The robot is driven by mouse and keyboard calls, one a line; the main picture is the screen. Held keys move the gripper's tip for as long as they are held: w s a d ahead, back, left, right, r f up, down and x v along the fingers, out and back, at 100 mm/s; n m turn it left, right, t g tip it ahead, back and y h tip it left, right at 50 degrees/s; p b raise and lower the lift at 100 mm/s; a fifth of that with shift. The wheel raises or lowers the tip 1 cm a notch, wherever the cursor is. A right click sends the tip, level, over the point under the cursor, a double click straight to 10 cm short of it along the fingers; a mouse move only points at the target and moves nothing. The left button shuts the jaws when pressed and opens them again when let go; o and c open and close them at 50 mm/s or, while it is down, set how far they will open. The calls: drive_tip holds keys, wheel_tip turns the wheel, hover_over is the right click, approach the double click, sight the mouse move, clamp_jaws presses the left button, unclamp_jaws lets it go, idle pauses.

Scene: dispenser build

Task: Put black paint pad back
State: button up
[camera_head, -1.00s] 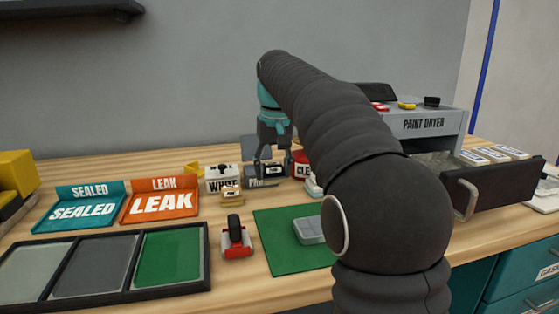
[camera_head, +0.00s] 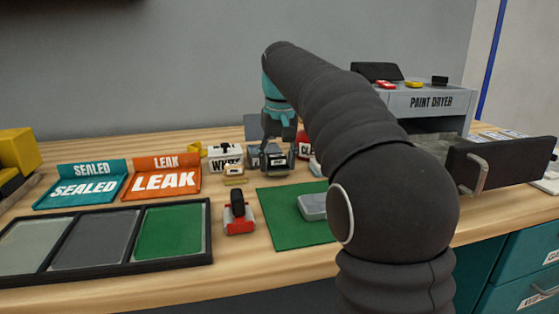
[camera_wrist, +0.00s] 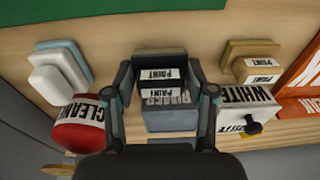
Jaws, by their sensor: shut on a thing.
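The black paint pad (camera_wrist: 160,74), a dark block with a white PAINT label, sits between my gripper's fingers in the wrist view. My gripper (camera_wrist: 163,92) is shut on it. In the head view my gripper (camera_head: 275,158) is low at the back of the table, and the pad is hard to separate from the container there.
The white paint container (camera_wrist: 247,107) and a tan pad (camera_wrist: 252,66) stand to the right in the wrist view. A red cleaner container (camera_wrist: 80,122) and white pad (camera_wrist: 60,72) are left. The green mat (camera_head: 284,222) lies in front, with a red-based tool (camera_head: 238,216) beside it.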

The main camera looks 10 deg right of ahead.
drive_tip(key=shift+f, duration=0.6)
idle(0.3)
drive_tip(key=o, duration=1.5)
drive_tip(key=shift+r+p, duration=1.3)
drive_tip(key=shift+r, duration=0.3)
drive_tip(key=shift+r+p, duration=0.5)
drive_tip(key=shift+r, duration=1.9)
